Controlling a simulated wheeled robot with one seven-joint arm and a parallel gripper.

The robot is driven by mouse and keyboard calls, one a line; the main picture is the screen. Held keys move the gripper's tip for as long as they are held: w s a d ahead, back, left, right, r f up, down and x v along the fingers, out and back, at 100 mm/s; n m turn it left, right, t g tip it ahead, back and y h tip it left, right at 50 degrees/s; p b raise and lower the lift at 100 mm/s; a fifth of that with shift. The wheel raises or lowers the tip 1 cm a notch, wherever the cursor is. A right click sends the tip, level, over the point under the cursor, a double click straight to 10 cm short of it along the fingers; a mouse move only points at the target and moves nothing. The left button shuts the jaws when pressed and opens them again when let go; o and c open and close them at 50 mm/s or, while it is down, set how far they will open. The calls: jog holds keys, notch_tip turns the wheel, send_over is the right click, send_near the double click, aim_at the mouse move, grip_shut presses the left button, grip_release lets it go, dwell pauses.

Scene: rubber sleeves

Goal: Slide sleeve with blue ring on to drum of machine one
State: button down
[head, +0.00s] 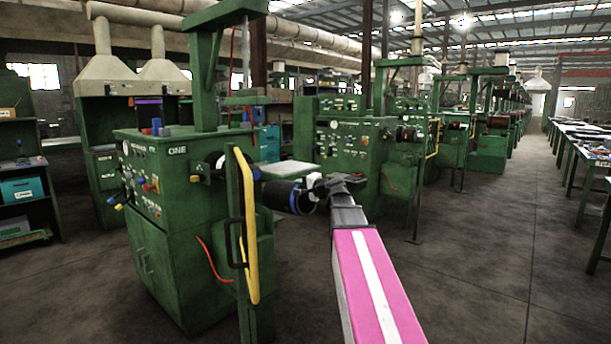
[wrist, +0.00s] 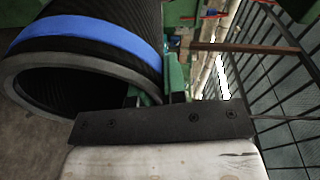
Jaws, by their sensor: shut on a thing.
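The sleeve with the blue ring (head: 279,196) is a black tube at the right of machine one (head: 165,190), the green cabinet marked "ONE". My gripper (head: 314,188) is shut on the sleeve's near end and holds it in the air, roughly level. In the wrist view the sleeve (wrist: 100,50) shows its blue band and open rim at the upper left, with the jaws (wrist: 156,97) at its edge. The drum of machine one (head: 216,164) is a dark cylinder on the machine's right side. The sleeve is apart from it, lower and to the right.
A yellow-edged guard bar (head: 248,225) with a black handle stands upright between drum and sleeve in the picture. A second green machine (head: 355,150) is behind. Open concrete floor (head: 480,240) lies to the right, with long tables (head: 590,150) beyond.

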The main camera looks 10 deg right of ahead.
jog(key=shift+m+t, duration=0.3)
jog(key=shift+t, duration=0.4)
jog(key=r, duration=0.1)
jog(key=d+r, duration=0.1)
jog(key=r, duration=0.2)
jog(key=shift+d, duration=0.35)
jog(key=shift+w+r, duration=0.1)
jog(key=shift+w, duration=0.05)
jog(key=shift+s+a+f+x, duration=0.1)
jog(key=shift+a+x, duration=0.1)
jog(key=shift+x, duration=1.55)
jog(key=shift+s+a+f+x, duration=0.1)
jog(key=shift+a+x, duration=0.05)
jog(key=shift+x, duration=1.65)
jog(key=shift+s+a+x, duration=0.1)
jog(key=shift+a+x, duration=0.1)
jog(key=shift+x, duration=1.55)
jog(key=shift+w+a, duration=0.1)
jog(key=shift+w, duration=0.05)
jog(key=x, duration=0.6)
jog(key=shift+a, duration=0.4)
jog(key=shift+f, duration=0.15)
jog(key=shift+d, duration=0.1)
